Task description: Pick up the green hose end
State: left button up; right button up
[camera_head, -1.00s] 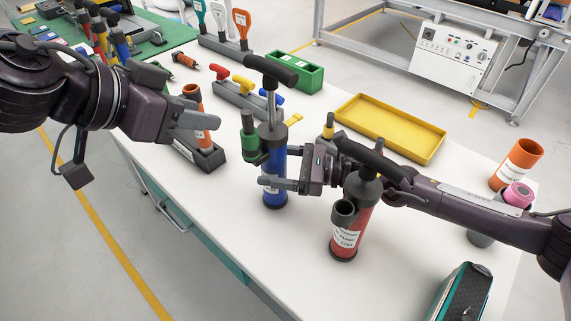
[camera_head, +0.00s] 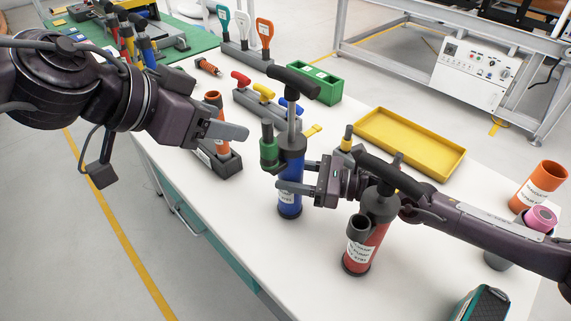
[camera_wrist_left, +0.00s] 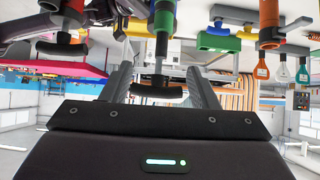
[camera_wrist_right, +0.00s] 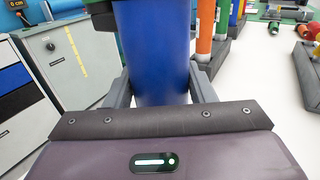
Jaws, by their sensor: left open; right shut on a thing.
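The green hose end (camera_head: 268,149) stands upright against the left side of the blue hand pump (camera_head: 291,166). It also shows in the left wrist view (camera_wrist_left: 163,20). My right gripper (camera_head: 290,187) is shut on the blue pump's body, which fills the middle of the right wrist view (camera_wrist_right: 153,50). The pump stands upright with its black T-handle (camera_head: 293,84) on top. My left gripper (camera_head: 243,132) is open and empty, left of the green hose end and apart from it. In the left wrist view the pump's handle (camera_wrist_left: 158,93) appears between the fingers.
A red pump (camera_head: 363,245) stands right of the blue one, beneath my right arm. An orange tube (camera_head: 215,118) in a grey holder stands behind my left gripper. A yellow tray (camera_head: 410,142) and a green box (camera_head: 315,84) lie farther back.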

aim_at(266, 137)
pick_arm(q)
jog(key=s+d+r+n+g+y, duration=0.1)
jog(key=d+n+y, duration=0.25)
jog(key=d, duration=0.25)
jog(key=w+f+n, duration=0.1)
jog(key=w+f, duration=0.1)
jog(key=f, duration=0.1)
jog(key=w+f+n+y, duration=0.1)
jog(key=w+f, duration=0.1)
jog(key=f, duration=0.1)
jog(key=w+f+n+y, duration=0.1)
jog(key=w+f, duration=0.2)
jog(key=shift+d+y, duration=0.1)
jog(key=shift+y, duration=0.15)
dwell(0.3)
